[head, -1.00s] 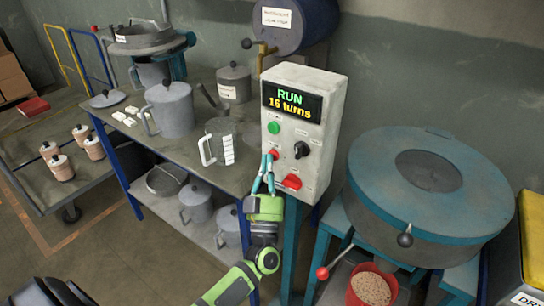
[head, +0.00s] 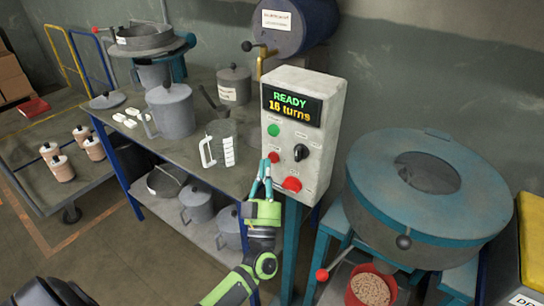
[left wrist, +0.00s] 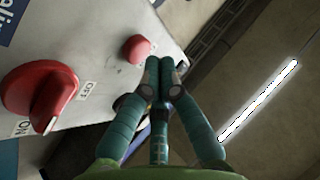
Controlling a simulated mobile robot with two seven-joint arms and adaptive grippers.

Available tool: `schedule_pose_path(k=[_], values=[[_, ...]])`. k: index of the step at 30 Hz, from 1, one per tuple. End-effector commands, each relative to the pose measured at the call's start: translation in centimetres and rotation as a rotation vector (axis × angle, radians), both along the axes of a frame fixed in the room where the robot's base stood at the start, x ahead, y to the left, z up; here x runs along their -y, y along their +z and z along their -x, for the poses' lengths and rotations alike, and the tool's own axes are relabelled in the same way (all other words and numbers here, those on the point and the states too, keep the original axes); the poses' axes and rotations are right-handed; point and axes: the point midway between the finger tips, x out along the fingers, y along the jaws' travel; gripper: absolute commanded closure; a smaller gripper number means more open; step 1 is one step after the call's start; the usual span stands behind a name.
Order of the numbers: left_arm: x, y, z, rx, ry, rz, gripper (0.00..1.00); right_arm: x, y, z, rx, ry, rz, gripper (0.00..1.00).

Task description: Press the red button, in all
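The small red button (head: 273,157) is on the front of the white control box (head: 308,88); it also shows in the left wrist view (left wrist: 136,48). The box's display (head: 291,105) reads "READY" and "16 turns". My left gripper (head: 266,164) is shut and empty. Its fingertips (left wrist: 159,66) are together just off the panel, beside and a little below the button in the head view. My right gripper is not in view.
A green button (head: 274,130), a black knob (head: 301,152) and a larger red rotary switch (head: 292,184) share the panel. A measuring jug (head: 222,148) stands on the table left of the box. A large blue-lidded drum (head: 430,190) stands to the right.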

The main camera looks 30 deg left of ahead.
Motion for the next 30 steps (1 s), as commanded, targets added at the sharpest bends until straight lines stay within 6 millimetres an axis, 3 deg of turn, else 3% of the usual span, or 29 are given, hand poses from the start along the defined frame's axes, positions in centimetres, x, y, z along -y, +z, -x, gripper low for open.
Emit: schedule_pose_path(k=[13, 24, 30], values=[[-0.1, 0.1, 0.7, -0.001, 0.000, 0.000, 1.00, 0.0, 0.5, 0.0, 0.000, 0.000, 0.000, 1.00], [-0.4, 0.2, 4.3, -0.003, 0.001, -0.001, 1.00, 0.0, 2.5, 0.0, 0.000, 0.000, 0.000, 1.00], [-0.4, 0.1, 5.3, 0.001, 0.000, 0.000, 1.00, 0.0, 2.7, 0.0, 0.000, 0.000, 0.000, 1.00]])
